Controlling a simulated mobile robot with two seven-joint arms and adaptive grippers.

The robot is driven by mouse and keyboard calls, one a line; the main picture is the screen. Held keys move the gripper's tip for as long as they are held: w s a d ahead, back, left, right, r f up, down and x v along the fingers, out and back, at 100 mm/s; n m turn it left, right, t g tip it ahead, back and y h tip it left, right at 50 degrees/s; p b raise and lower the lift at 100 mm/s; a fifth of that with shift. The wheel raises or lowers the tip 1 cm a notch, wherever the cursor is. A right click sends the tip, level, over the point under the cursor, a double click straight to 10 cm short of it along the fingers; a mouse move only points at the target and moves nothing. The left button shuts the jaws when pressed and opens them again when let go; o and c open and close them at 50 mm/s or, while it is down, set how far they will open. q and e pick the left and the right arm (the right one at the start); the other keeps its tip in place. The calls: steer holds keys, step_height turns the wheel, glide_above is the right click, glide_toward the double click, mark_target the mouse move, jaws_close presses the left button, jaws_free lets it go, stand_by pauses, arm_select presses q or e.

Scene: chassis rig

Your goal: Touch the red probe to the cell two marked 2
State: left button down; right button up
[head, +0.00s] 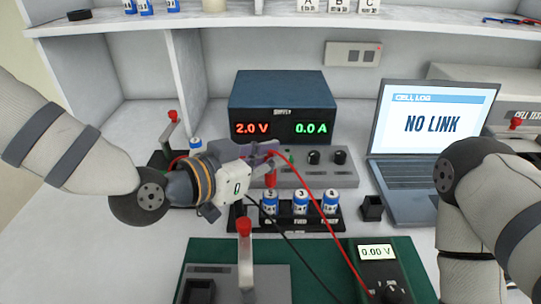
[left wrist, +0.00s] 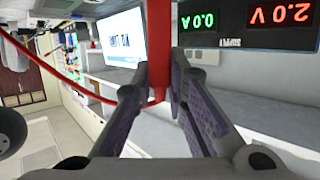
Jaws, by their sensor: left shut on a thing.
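My left gripper (head: 268,160) is shut on the red probe (head: 270,179), whose red tip points down just above the row of cells. In the left wrist view the red probe (left wrist: 158,45) stands between the two fingers (left wrist: 160,75). Blue-and-white cells stand in a black rack (head: 290,222): a left one (head: 270,204), a middle one (head: 300,204) and a right one (head: 330,203). Their numbers are small; the left one appears to be cell two, but I cannot read it surely. I cannot tell whether the probe touches it. My right gripper is out of view.
A power supply (head: 282,108) reading 2.0 V and 0.0 A stands behind. A laptop (head: 425,140) shows NO LINK. A meter (head: 378,262) reads 0.00 V on the green mat (head: 330,252). A red-knobbed lever (head: 245,250) stands in front. Red and black leads cross the middle.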

arm_select(q)
steer(key=shift+f, duration=0.45)
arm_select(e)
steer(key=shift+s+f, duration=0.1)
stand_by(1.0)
arm_select(q)
step_height(320, 180, up, 5)
steer(key=shift+p, duration=0.95)
steer(key=shift+s+r, duration=0.1)
steer(key=shift+r, duration=0.55)
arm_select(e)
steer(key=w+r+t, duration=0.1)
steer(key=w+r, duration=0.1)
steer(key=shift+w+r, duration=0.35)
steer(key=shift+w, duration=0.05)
